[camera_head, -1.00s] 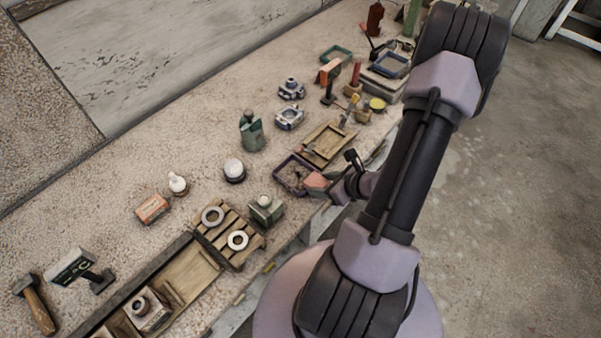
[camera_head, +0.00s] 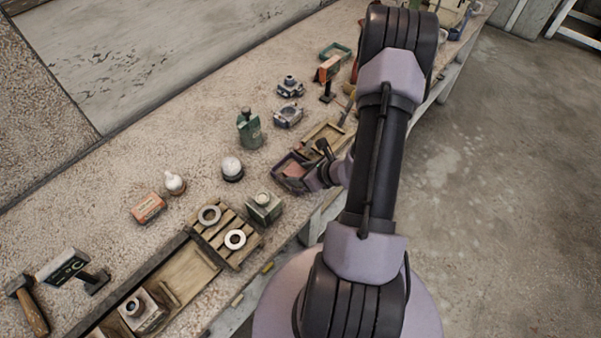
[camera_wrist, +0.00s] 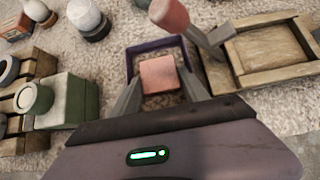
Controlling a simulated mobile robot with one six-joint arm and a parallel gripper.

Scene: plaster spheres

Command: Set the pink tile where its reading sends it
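The pink tile (camera_wrist: 160,75) is between the two fingertips of my gripper (camera_wrist: 160,82) in the wrist view, with a finger against each side. The tile sits inside the outline of a purple tray (camera_wrist: 133,60); whether it touches the tray floor I cannot tell. In the head view my gripper (camera_head: 313,176) is at the right side of the purple tray (camera_head: 281,162), and the tile (camera_head: 295,170) shows as a pink patch there. A small dark display (camera_head: 65,268) stands at the lower left; a letter like C shows, the rest is too small to read.
A green box (camera_wrist: 66,98) stands to the left. A slatted rack (camera_head: 213,243) with rings and a green bottle (camera_head: 249,130) are nearby.

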